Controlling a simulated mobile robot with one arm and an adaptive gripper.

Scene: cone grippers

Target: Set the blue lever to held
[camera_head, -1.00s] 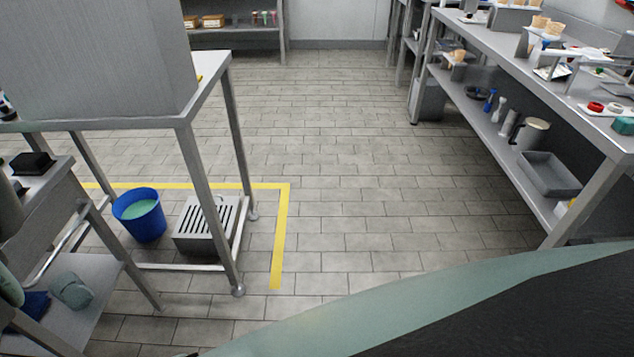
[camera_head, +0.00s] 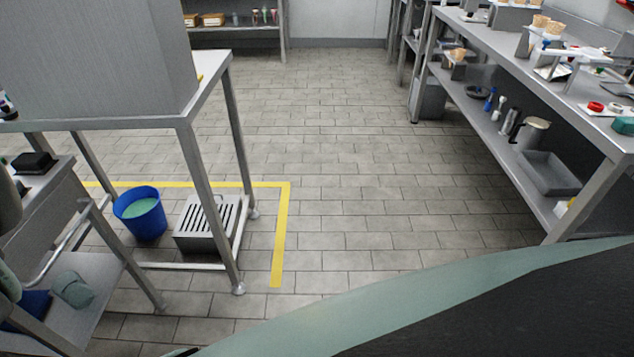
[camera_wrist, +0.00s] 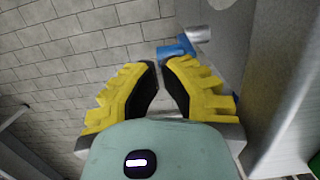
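In the wrist view, my gripper (camera_wrist: 158,62) has two yellow stepped fingers with black inner pads. Their tips are close together with a narrow gap. A blue piece, probably the blue lever (camera_wrist: 175,50), lies at or just past the fingertips, mostly beside the right one. A short grey cylinder (camera_wrist: 197,34) is at its right end. Part of the blue piece is hidden by the fingers, and I cannot tell whether they touch or grip it. The fingertips and the lever are not visible in the head view.
A blue bucket (camera_head: 140,216) and a grey slotted box (camera_head: 205,226) are under the left table, near yellow floor tape (camera_head: 282,235). A steel bench with a lower shelf (camera_head: 555,205) runs along the right. The tiled floor (camera_head: 350,150) between is clear.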

